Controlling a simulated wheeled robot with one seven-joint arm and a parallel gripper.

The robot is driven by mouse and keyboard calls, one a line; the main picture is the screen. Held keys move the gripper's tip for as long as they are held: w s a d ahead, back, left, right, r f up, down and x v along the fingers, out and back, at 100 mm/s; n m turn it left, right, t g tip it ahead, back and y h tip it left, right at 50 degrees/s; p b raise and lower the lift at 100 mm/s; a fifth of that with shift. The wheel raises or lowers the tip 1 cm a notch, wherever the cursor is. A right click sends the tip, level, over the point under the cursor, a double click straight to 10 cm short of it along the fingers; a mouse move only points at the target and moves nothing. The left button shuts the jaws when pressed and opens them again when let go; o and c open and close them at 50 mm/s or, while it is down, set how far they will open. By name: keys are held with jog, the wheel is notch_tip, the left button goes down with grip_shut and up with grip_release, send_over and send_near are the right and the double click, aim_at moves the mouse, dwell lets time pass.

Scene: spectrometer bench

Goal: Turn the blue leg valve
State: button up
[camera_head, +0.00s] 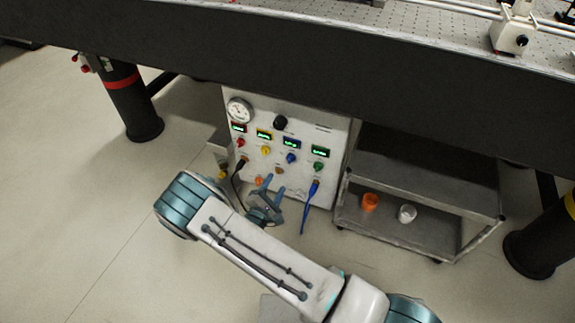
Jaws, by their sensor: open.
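A white control panel (328,143) stands under the bench. The blue valve knob (291,158) is in its row of coloured knobs, below a small green-lit display. A red knob (241,142) and a yellow knob (265,151) are to its left, and a green knob (317,167) is to its right. My gripper (274,183) is open, with its blue fingers pointing up toward the panel, below and left of the blue knob. I see nothing between the fingers. The gripper appears apart from the knob, but its distance from the panel is hard to tell.
A blue cable (309,203) and a black cable (238,184) hang from the panel beside my gripper. A grey cart (420,190) holds an orange cup (370,202) and a white cup (407,213). The dark bench edge (300,60) overhangs the panel.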

aim_at(290, 159)
jog(key=b+x, duration=0.2)
jog(key=x, duration=0.8)
jog(key=shift+w+b, duration=0.3)
jog(key=shift+b, duration=0.05)
jog(key=shift+d, duration=0.1)
jog(key=c, duration=1)
